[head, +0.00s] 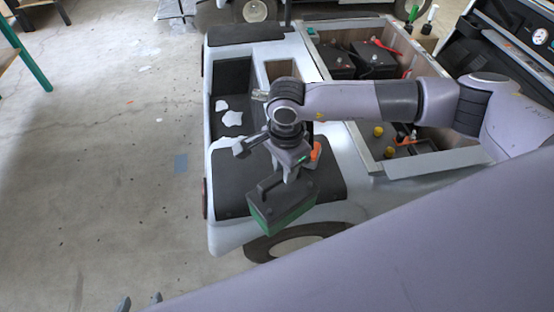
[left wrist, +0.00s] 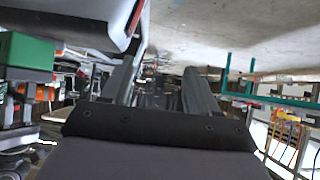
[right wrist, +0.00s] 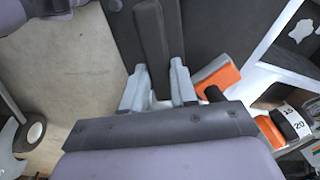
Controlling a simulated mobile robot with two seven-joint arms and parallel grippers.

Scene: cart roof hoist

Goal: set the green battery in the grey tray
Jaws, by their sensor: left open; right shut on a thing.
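The green battery (head: 283,214), with a dark top and handle, hangs slightly tilted from my right gripper (head: 290,172), over the near end of the cart, by its dark panel and wheel. In the right wrist view the gripper (right wrist: 158,85) is shut on the dark handle (right wrist: 152,38). The battery's green side also shows at the left of the left wrist view (left wrist: 27,52). My left gripper (head: 140,301) is open and empty, low in the head view; its spread fingers show in its own view (left wrist: 160,88). I cannot clearly single out the grey tray.
The white cart has a dark recess (head: 234,82) with white scraps. Beside it a wood-walled bed (head: 424,56) holds black batteries (head: 374,57) and yellow balls (head: 378,131). An orange part (head: 315,150) sits close to my right gripper. Open floor (head: 110,140) lies left.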

